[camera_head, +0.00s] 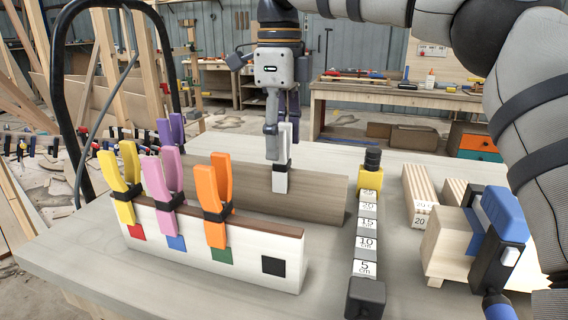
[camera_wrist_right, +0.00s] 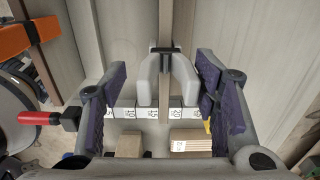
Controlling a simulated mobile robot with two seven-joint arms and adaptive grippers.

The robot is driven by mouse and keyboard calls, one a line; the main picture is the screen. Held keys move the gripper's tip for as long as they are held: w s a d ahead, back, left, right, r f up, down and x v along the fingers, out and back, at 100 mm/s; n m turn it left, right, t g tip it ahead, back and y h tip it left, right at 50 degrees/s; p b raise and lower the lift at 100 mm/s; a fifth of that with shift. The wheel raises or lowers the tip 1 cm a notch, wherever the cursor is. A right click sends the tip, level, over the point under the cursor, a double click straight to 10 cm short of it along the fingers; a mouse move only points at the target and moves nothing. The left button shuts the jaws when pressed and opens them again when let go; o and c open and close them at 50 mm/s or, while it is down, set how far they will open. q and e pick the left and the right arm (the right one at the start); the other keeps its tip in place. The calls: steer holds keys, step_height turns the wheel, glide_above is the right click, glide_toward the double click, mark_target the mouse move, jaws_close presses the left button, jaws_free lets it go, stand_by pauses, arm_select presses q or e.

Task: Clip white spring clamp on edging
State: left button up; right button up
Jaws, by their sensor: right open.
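The white spring clamp (camera_head: 280,180) sits upright on the top edge of the brown rear board (camera_head: 322,194). My right gripper (camera_head: 282,142) is directly above it, pointing down. In the right wrist view the white clamp (camera_wrist_right: 165,72) lies between the open purple-padded fingers (camera_wrist_right: 163,105), with a gap on each side. My left gripper is not in view.
A purple clamp (camera_head: 171,131) stands at the left behind the front boards. A row of labelled length blocks (camera_head: 366,225) lies right of the boards. Wood blocks (camera_head: 420,199) and a blue-black clamp tool (camera_head: 503,235) fill the right side. Bare tabletop lies between the front board and length blocks.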

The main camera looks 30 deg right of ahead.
mark_target(284, 165)
steer(key=f, duration=0.3)
steer(key=d+f, duration=0.1)
steer(key=f, duration=0.1)
steer(key=shift+f+p, duration=0.2)
steer(key=shift+p, duration=0.1)
steer(key=shift+a+f, duration=0.1)
steer(key=shift+f, duration=0.1)
jaws_close()
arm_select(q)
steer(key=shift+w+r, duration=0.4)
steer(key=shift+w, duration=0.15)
